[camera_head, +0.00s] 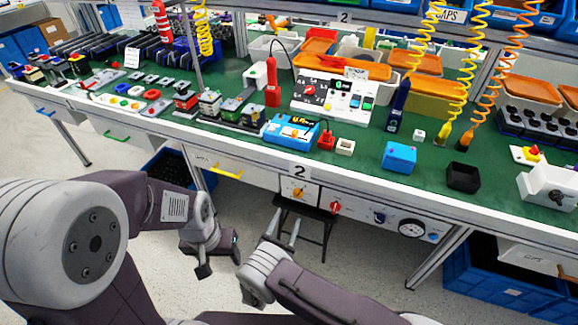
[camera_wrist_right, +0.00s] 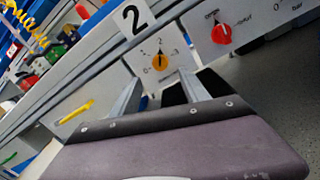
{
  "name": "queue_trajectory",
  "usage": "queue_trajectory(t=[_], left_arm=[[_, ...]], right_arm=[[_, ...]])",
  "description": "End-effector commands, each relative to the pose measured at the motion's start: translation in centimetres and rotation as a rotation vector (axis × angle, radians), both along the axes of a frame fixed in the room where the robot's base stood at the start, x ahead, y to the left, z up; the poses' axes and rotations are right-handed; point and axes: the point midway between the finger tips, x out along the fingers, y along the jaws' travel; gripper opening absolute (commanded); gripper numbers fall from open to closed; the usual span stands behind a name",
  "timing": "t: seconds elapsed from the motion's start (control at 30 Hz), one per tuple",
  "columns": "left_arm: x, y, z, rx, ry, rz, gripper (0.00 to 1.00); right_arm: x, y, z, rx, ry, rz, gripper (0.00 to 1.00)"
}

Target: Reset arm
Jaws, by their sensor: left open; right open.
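A rotary switch with a yellow-orange knob (camera_head: 299,192) sits on the white front panel below the "2" label. In the right wrist view the yellow knob (camera_wrist_right: 160,61) shows just beyond my fingers, with markings around it. A red rotary knob (camera_head: 335,207) is to its right, also visible in the right wrist view (camera_wrist_right: 221,33). My right gripper (camera_head: 287,221) is open and empty, its fingers pointing toward the panel from below and in front of the yellow knob, apart from it. My left gripper (camera_head: 220,262) hangs lower left, pointing down, away from the panel, empty.
The green workbench (camera_head: 230,142) above the panel carries many parts and boxes. A dark stool (camera_head: 305,222) stands under the panel. A pressure gauge (camera_head: 411,228) is further right on the panel. Blue crates (camera_head: 500,285) stand at lower right. The floor before the bench is open.

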Motion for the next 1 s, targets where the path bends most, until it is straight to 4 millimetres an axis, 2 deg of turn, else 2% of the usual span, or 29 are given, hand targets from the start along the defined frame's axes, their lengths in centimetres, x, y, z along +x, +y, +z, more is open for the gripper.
queue_trajectory(t=[0.1, 0.17, 0.27, 0.33, 0.37, 0.4, 0.47, 0.5, 0.53, 0.6, 0.7, 0.83, 1.0], left_arm=[[0.0, 0.0, 0.0, 0.0, 0.0, 0.0, 0.62], [0.0, 0.0, 0.0, 0.0, 0.0, 0.0, 0.62], [0.0, 0.0, 0.0, 0.0, 0.0, 0.0, 0.62], [0.0, 0.0, 0.0, 0.0, 0.0, 0.0, 0.62], [0.0, 0.0, 0.0, 0.0, 0.0, 0.0, 0.62], [0.0, 0.0, 0.0, 0.0, 0.0, 0.0, 0.62], [0.0, 0.0, 0.0, 0.0, 0.0, 0.0, 0.62], [0.0, 0.0, 0.0, 0.0, 0.0, 0.0, 0.62], [0.0, 0.0, 0.0, 0.0, 0.0, 0.0, 0.62], [0.0, 0.0, 0.0, 0.0, 0.0, 0.0, 0.62], [0.0, 0.0, 0.0, 0.0, 0.0, 0.0, 0.62], [0.0, 0.0, 0.0, 0.0, 0.0, 0.0, 0.62], [0.0, 0.0, 0.0, 0.0, 0.0, 0.0, 0.62]], right_arm=[[0.0, -0.1, 0.0, 0.0, 0.001, -0.003, 0.53], [0.3, -0.8, 0.3, 0.009, 0.012, -0.034, 0.53], [1.1, -5.4, 1.9, 0.069, 0.076, -0.221, 0.53], [0.5, -11.0, 3.5, 0.164, 0.159, -0.449, 0.53], [-0.4, -13.6, 4.1, 0.224, 0.2, -0.565, 0.53], [-2.1, -16.8, 4.8, 0.315, 0.252, -0.715, 0.53], [-5.4, -20.3, 5.7, 0.478, 0.316, -0.925, 0.53], [-7.8, -21.9, 6.2, 0.599, 0.348, -1.056, 0.53], [-9.6, -22.7, 6.6, 0.698, 0.366, -1.147, 0.53], [-13.4, -23.3, 7.4, 0.936, 0.382, -1.329, 0.53], [-16.8, -22.6, 8.5, 1.256, 0.352, -1.509, 0.53], [-18.8, -21.2, 10.0, 1.624, 0.249, -1.643, 0.53], [-19.1, -20.3, 12.3, 2.047, 0.028, -1.709, 0.53]])
